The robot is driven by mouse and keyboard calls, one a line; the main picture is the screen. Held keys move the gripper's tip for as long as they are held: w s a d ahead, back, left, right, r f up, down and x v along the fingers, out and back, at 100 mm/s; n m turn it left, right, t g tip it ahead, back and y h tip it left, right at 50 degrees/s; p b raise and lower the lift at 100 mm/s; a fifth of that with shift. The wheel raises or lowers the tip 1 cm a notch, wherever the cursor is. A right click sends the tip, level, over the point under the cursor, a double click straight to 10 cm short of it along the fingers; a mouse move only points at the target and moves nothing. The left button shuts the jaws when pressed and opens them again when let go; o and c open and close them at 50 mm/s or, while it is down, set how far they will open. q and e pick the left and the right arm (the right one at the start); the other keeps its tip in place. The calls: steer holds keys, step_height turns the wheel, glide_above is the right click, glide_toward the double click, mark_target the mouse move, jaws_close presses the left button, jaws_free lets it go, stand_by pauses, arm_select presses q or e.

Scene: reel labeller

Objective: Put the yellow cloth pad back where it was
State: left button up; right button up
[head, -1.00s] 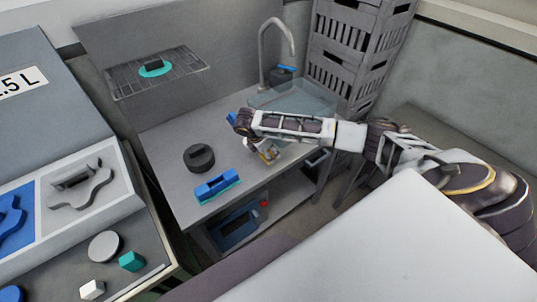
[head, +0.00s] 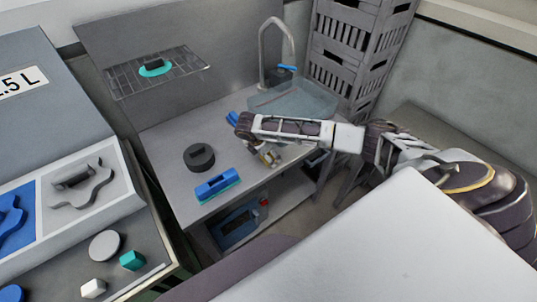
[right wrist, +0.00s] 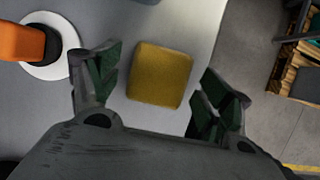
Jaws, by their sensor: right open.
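The yellow cloth pad (right wrist: 160,75) lies flat on a light grey surface in the right wrist view. It is roughly square with rounded corners. My right gripper (right wrist: 161,72) is open, with one dark green-padded finger on each side of the pad. Clear gaps show on both sides, so it does not grip the pad. In the head view my right gripper (head: 266,156) is over the front right part of the counter, and the pad is mostly hidden or too small to make out there. My left gripper is not in view.
An orange and black object (right wrist: 28,43) on a white disc is left of the pad. The counter (head: 165,150) holds a black round object (head: 199,157) and a blue-handled block (head: 217,184). A clear basin (head: 300,98) and crates (head: 350,50) stand behind.

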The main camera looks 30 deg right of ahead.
steer(key=shift+r, duration=0.1)
steer(key=b+v, duration=0.1)
steer(key=v, duration=1.1)
steer(key=shift+b, duration=0.35)
stand_by(1.4)
